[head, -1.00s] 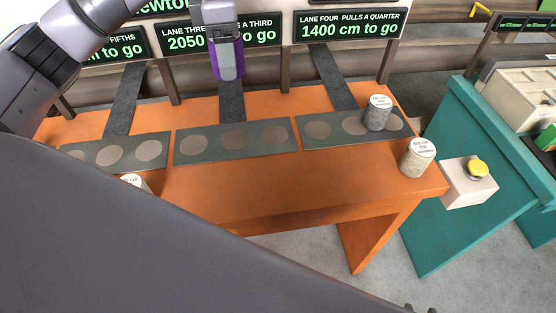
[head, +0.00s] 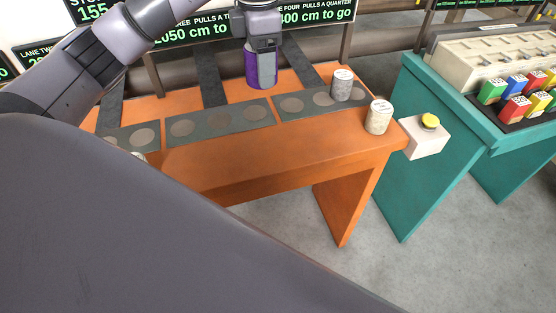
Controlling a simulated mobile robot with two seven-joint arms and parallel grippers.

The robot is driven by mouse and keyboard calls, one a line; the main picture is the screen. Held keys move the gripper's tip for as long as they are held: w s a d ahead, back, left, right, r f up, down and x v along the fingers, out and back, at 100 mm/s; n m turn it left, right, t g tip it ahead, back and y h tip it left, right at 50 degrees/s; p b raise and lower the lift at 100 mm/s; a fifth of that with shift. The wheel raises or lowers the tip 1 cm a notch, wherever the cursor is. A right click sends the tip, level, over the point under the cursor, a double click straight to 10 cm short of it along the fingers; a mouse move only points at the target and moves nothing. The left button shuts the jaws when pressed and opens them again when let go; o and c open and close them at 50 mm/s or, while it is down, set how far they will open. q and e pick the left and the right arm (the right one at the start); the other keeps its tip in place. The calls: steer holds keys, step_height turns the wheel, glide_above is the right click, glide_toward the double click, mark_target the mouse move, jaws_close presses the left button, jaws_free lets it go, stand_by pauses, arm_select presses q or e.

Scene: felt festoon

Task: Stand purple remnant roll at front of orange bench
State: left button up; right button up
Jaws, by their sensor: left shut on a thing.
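The purple remnant roll (head: 251,72) is in my left gripper (head: 263,62), which is shut on it. The gripper comes down from above, and its fingers cover part of the roll. The roll is upright and appears held above the back part of the orange bench (head: 270,152), behind the grey mats. A strip of bare orange top runs along the bench's front. My right gripper is not in view.
A grey roll (head: 341,85) stands on the right mat (head: 300,113). A cream roll (head: 378,117) stands at the bench's right front corner. A white box with a yellow button (head: 430,121) is at the teal bench (head: 420,160). Coloured blocks (head: 515,108) lie further right.

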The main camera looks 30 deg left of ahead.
arm_select(q)
steer(key=shift+s+d+f, duration=0.1)
steer(key=shift+d+f, duration=0.05)
steer(key=shift+d, duration=0.2)
step_height(320, 180, down, 20)
steer(key=shift+r+p, duration=0.1)
steer(key=shift+p, duration=0.25)
steer(key=o, duration=1.1)
